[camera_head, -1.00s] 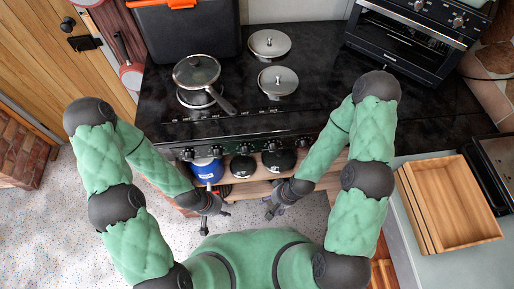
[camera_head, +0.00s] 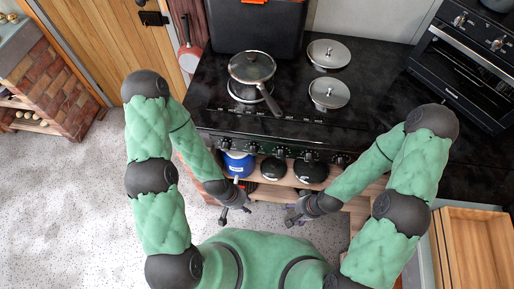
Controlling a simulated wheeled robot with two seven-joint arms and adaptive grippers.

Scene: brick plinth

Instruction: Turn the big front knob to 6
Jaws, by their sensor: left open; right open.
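A row of several dark round knobs runs along the front edge of the black stove (camera_head: 370,112). One front knob (camera_head: 309,156) sits near the middle right of the row, and another (camera_head: 226,144) is at its left end. The dial marks are too small to read, and I cannot tell which knob is the big one. My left gripper (camera_head: 240,210) is open and empty, below and in front of the knob row. My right gripper (camera_head: 292,218) is open and empty, just right of it. Neither gripper touches a knob.
A lidded pan (camera_head: 252,68) and two steel lids (camera_head: 329,92) are on the stove top. A blue pot (camera_head: 238,165) and dark pots stand on the shelf under the knobs. A wooden tray (camera_head: 480,250) is at lower right. The speckled floor at left is clear.

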